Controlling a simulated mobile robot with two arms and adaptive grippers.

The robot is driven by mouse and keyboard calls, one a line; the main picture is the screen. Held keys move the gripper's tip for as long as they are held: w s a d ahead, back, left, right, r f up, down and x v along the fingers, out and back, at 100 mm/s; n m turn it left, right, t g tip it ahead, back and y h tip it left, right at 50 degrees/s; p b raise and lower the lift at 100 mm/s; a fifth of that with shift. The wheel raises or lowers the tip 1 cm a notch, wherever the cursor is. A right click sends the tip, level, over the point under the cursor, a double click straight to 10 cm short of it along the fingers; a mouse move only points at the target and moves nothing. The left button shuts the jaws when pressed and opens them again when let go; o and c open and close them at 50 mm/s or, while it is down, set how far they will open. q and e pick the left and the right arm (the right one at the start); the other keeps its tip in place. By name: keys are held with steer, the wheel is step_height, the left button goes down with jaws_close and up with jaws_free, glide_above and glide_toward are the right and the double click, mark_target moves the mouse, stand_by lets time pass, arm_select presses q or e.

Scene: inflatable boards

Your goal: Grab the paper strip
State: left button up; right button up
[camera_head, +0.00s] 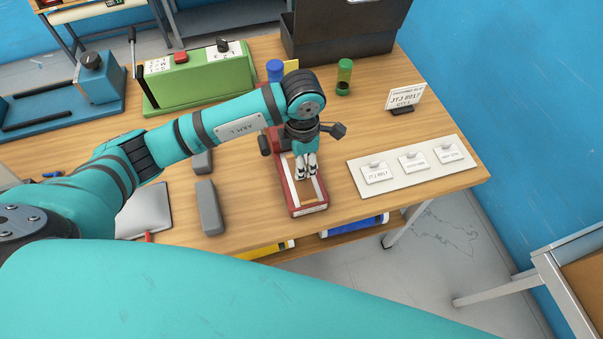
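A red, narrow device (308,210) with a pale top lies near the front edge of the wooden table. Pale strip-like parts show along its top, but I cannot tell which of them, if any, is the paper strip. My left gripper (306,177) points down right over this device, with its fingers close together. The fingers and wrist hide part of the device's top. I cannot tell whether the fingers hold anything or touch the device. My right gripper is not in view.
A white board with several cards (410,166) lies to the right. A small sign (405,97) and a green-capped jar (344,77) stand behind. A green machine (200,76), a blue device (65,100) and grey blocks (209,207) are to the left. A dark bin (345,35) stands at the back.

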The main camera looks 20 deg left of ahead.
arm_select(q)
step_height(320, 180, down, 4)
steer(key=shift+a+r+p, duration=0.1)
steer(key=shift+r+p, duration=0.05)
steer(key=shift+p, duration=0.65)
steer(key=shift+w+f, duration=0.1)
steer(key=shift+f, duration=0.25)
steer(key=shift+c, duration=0.3)
jaws_close()
